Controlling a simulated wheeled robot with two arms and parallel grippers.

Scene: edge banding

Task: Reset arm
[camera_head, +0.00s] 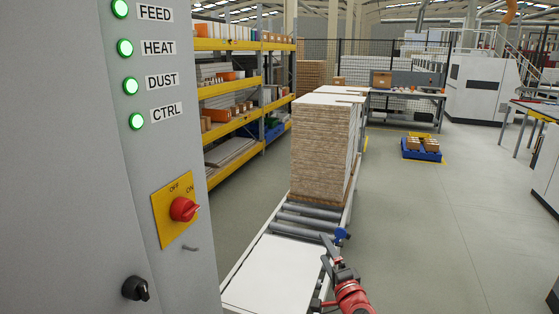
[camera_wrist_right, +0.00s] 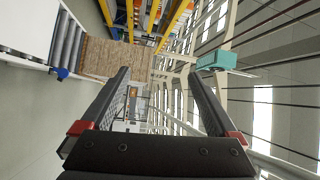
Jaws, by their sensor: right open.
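My right gripper (camera_head: 328,250) is in the lower middle of the head view, its red arm coming in from the bottom edge, beside the right side of the roller conveyor. In the right wrist view, my right gripper (camera_wrist_right: 165,105) has its two dark fingers wide apart with nothing between them. My left gripper is not in view.
A grey cabinet (camera_head: 75,190) with green lights and a red switch (camera_head: 184,209) fills the left. The conveyor (camera_head: 300,222) carries a white panel (camera_head: 275,275) and a tall board stack (camera_head: 322,150). Shelving (camera_head: 225,90) stands behind.

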